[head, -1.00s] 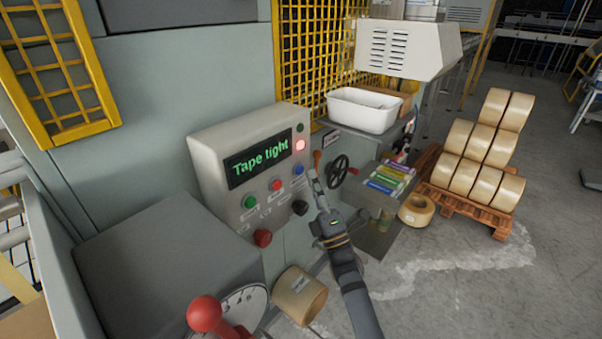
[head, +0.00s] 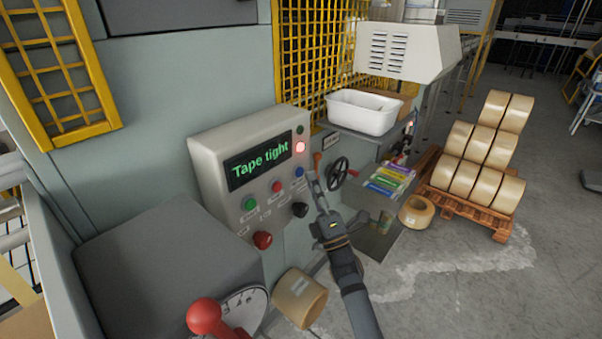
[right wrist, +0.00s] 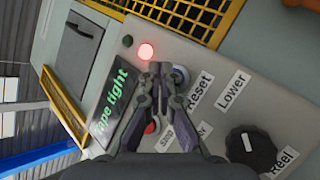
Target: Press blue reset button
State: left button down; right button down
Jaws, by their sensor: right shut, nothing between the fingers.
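The control panel (head: 215,155) has a display reading "Tape tight" and a row of buttons. The blue reset button (head: 299,171) is at the right end of the upper button row. My right gripper (head: 311,177) is shut and empty, its fingertips just right of the blue button in the head view. In the right wrist view the shut fingertips (right wrist: 160,70) are over the panel beside the button at the "Reset" label (right wrist: 200,90), partly covering it. I cannot tell whether they touch it. My left gripper is not in view.
A red light (head: 300,147) glows above the blue button. Red (head: 277,187), green (head: 250,204) and black (head: 300,209) controls sit close by. A handwheel (head: 338,171) and a white bin (head: 362,112) are to the right. A tape roll (head: 300,297) is below.

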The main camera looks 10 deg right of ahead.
dwell(0.4)
jog(key=shift+w+a, duration=0.3)
jog(key=shift+w, duration=0.05)
jog(key=shift+w+a+b, duration=0.2)
jog(key=shift+w+b, duration=0.1)
jog(key=shift+b, duration=0.25)
dwell(0.5)
dwell(0.4)
jog(key=shift+s+d, duration=0.5)
jog(key=shift+s, duration=0.2)
jog(key=s+d, duration=0.1)
jog(key=s, duration=0.1)
jog(key=s+d, duration=0.2)
